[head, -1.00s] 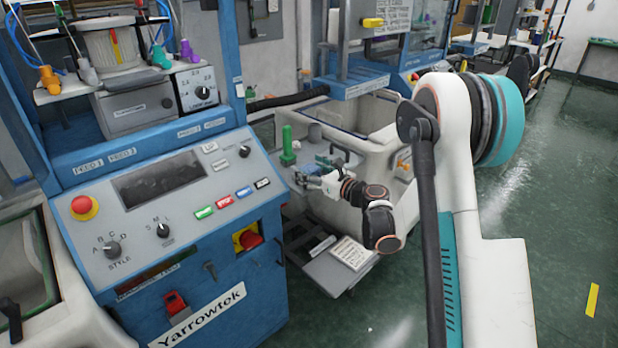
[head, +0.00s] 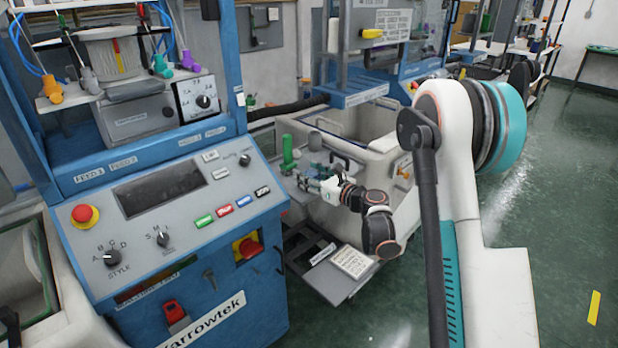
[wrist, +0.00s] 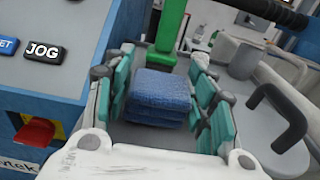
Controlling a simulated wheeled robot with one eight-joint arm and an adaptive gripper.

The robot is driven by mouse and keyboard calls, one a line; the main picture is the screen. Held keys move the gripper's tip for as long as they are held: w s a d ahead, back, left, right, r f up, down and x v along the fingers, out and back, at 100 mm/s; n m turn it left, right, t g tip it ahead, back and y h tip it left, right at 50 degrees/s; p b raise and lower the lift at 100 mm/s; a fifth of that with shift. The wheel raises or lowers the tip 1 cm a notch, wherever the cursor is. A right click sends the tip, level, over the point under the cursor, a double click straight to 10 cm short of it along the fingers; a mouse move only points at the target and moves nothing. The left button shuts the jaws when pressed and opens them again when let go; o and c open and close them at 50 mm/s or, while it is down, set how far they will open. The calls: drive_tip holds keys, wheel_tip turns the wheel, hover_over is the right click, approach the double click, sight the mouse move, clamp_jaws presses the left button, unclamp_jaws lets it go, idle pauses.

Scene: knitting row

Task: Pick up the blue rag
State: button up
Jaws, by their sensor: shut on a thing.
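The blue rag (wrist: 160,97) is a folded, layered block of blue cloth in the middle of the wrist view. My gripper (wrist: 158,95) has its teal-padded fingers on both sides of the rag and is shut on it. In the head view my gripper (head: 308,182) is at the end of my arm, over the grey cart top beside the blue machine. The rag is too small and too covered by the fingers to make out clearly there.
A dark curved handle (wrist: 282,115) is close on the right. The blue machine's control panel (head: 170,215) is on the left. A white bin (head: 375,150) stands behind.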

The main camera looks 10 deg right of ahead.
sight(309, 174)
wheel_tip(309, 174, up, 19)
drive_tip(key=p, duration=0.7)
